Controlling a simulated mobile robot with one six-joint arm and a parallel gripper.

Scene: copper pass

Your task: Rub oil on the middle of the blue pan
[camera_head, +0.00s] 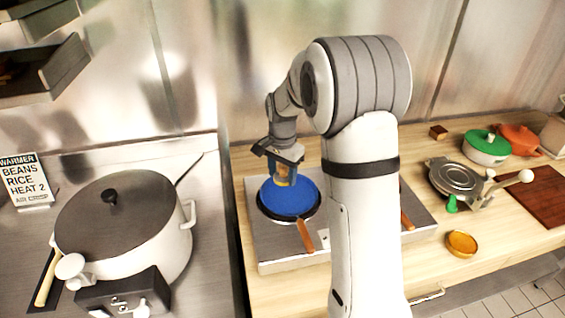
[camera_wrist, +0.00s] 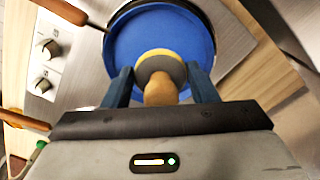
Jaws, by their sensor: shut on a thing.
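The blue pan (camera_head: 289,203) sits on the left part of the steel stove, its brown handle (camera_head: 306,235) toward the front. In the wrist view the blue pan (camera_wrist: 165,40) fills the top middle. My gripper (camera_head: 284,170) is above the pan, pointing down. In the wrist view my gripper (camera_wrist: 163,85) is shut on a round oil pad (camera_wrist: 161,64) with a tan knob and a yellowish edge. The pad appears over the middle of the pan; whether it touches the pan surface I cannot tell.
The stove (camera_head: 280,258) stands on a wooden counter; my arm hides part of it. A large lidded pot (camera_head: 125,232) is at left. To the right are a round press (camera_head: 455,178), an orange dish (camera_head: 461,243), a green-lidded pot (camera_head: 487,148) and a brown board (camera_head: 540,192).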

